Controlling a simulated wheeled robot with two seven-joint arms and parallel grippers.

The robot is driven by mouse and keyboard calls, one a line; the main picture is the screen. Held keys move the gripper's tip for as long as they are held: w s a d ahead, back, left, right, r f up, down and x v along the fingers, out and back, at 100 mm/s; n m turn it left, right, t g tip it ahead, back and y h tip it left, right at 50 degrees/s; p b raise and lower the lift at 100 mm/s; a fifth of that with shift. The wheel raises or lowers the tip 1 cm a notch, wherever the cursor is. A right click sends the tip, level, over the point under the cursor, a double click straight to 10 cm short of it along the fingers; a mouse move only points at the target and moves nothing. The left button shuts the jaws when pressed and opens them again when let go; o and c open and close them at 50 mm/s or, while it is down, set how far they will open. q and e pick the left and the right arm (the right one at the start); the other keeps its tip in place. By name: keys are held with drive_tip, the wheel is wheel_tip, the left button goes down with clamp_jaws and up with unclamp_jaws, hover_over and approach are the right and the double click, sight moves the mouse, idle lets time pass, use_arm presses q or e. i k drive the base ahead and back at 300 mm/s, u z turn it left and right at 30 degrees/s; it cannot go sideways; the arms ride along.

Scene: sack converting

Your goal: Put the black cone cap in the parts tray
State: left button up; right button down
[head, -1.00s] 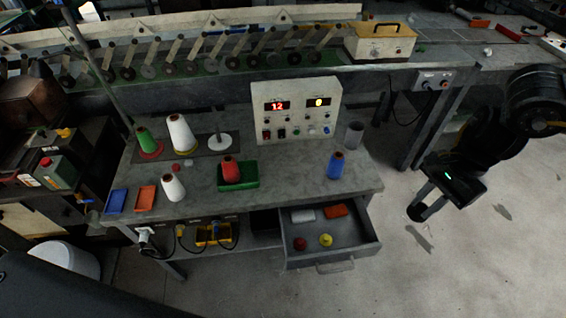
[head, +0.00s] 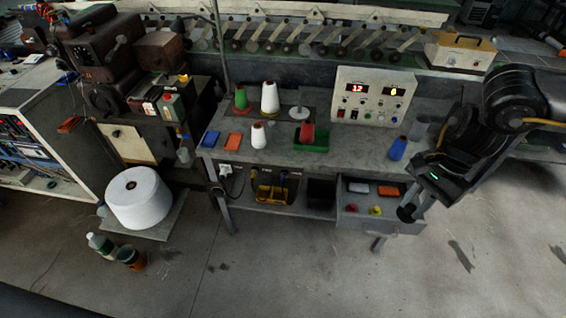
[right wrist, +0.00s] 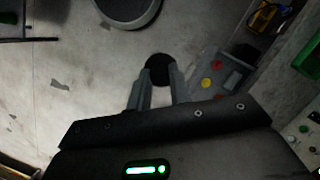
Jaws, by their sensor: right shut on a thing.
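The black cone cap (right wrist: 158,68) is between the fingertips of my right gripper (right wrist: 156,82) in the right wrist view. In the head view the cap (head: 407,214) is a dark shape at the end of my right gripper (head: 412,206), which points down by the front right corner of the open drawer. My left gripper is not in view.
The open drawer (head: 350,218) holds a red cap (head: 348,210), a yellow cap (head: 376,210) and small boxes. White cones and a blue cone (head: 398,148) stand on the bench, before a control box (head: 372,98).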

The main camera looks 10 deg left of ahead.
sight(321, 144)
drive_tip(key=u, duration=0.15)
drive_tip(key=k, duration=0.45)
drive_tip(key=u, duration=1.1)
drive_tip(key=i, duration=1.85)
drive_tip(key=z, duration=1.05)
drive_tip(key=i, duration=0.75)
drive_tip(key=z, duration=0.8)
